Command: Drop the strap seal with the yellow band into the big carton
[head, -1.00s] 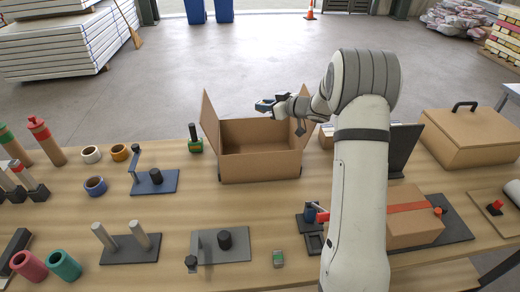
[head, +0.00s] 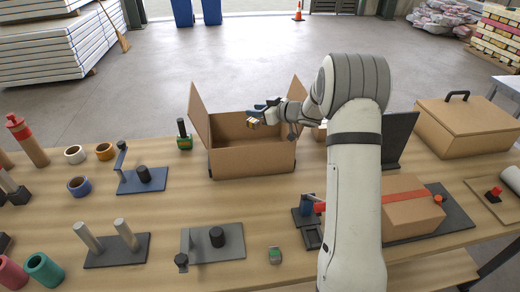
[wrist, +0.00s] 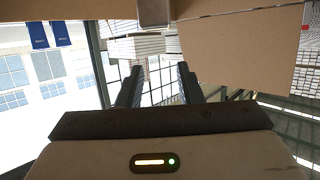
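The big carton (head: 250,163) stands open on the table in the head view, its side flaps raised. My gripper (head: 259,110) is over its opening. In the wrist view my gripper's fingers (wrist: 159,84) stand apart with nothing between them. A small block with a yellowish face, seemingly the strap seal (head: 253,122), shows just below the fingertips in the head view. A small grey-brown block, probably the same seal (wrist: 153,12), shows beyond the fingertips in the wrist view. It looks clear of the fingers. Its band cannot be made out there. The carton's floor is mostly hidden.
A small grey piece with green (head: 275,255) lies near the table's front. A green item on a dark post (head: 184,135) stands left of the carton. A taped box (head: 411,208) and a lidded box (head: 468,130) stand to the right. Tape rolls and post stands fill the left.

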